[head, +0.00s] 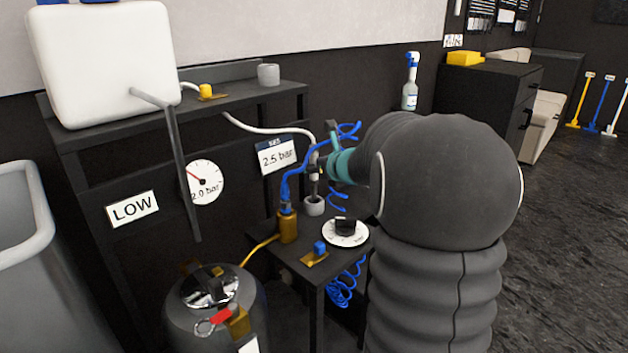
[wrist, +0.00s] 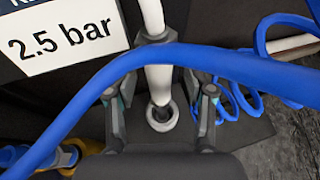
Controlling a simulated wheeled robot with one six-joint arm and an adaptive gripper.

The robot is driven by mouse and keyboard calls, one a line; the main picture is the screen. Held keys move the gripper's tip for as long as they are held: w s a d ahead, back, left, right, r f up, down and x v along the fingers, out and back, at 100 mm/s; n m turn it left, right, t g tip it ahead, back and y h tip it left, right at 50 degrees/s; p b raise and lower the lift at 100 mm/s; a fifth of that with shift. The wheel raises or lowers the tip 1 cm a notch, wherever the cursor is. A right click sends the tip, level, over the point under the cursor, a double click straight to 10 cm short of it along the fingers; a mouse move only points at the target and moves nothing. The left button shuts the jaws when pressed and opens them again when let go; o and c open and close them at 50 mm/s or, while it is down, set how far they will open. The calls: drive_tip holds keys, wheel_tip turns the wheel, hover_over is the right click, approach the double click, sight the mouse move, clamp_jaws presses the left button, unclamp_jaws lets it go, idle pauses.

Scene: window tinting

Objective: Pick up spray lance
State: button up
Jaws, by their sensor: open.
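The spray lance (head: 314,184) stands upright with its lower end in a small grey cup holder (head: 314,207) on the low black stand. A white hose (head: 262,129) runs to its upper end. My gripper (head: 321,164) is at the lance, coming in from the right, partly hidden by my arm. In the wrist view the lance (wrist: 159,83) runs between the two open fingers of my gripper (wrist: 161,98), with a gap visible on both sides. A blue coiled hose (wrist: 190,55) crosses in front of the lance in that view.
The blue hose (head: 291,180) rises from a brass fitting (head: 288,226) beside the holder and loops around my gripper. A dial (head: 345,233) and a blue-topped valve (head: 318,250) sit on the stand. The "2.5 bar" sign (head: 278,156) is close behind. A pressure tank (head: 215,310) stands front left.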

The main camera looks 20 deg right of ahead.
clamp_jaws()
drive_tip(key=shift+r, duration=0.1)
